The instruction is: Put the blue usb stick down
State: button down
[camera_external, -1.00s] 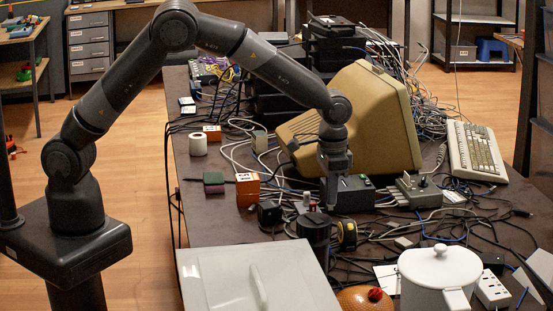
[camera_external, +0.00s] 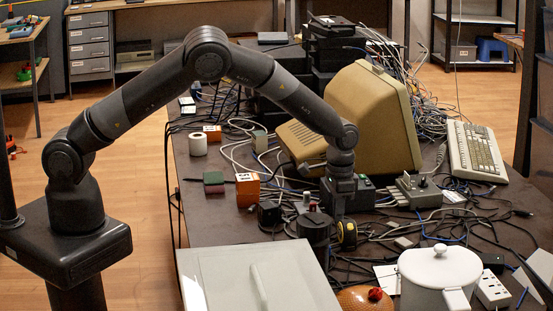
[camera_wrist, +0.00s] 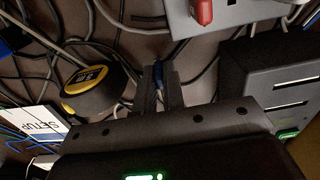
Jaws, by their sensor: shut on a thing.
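The blue usb stick (camera_wrist: 158,71) shows as a small dark-blue piece between my gripper's fingers in the wrist view. My gripper (camera_wrist: 159,85) is shut on it and points down over the cable-strewn table. In the external view my gripper (camera_external: 339,214) is low over the table, just behind the yellow and black tape measure (camera_external: 347,234). The stick cannot be made out there. Whether it touches the table or cables beneath cannot be told.
The tape measure is also left of the fingers in the wrist view (camera_wrist: 91,89). A black box with a green light (camera_wrist: 262,78) stands close on the right. A grey socket box with a red part (camera_wrist: 235,14) is ahead. Dark table with cables (camera_wrist: 132,45) shows between them.

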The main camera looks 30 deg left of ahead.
jog(key=shift+f, duration=0.15)
jog(key=c, duration=1.5)
grip_release()
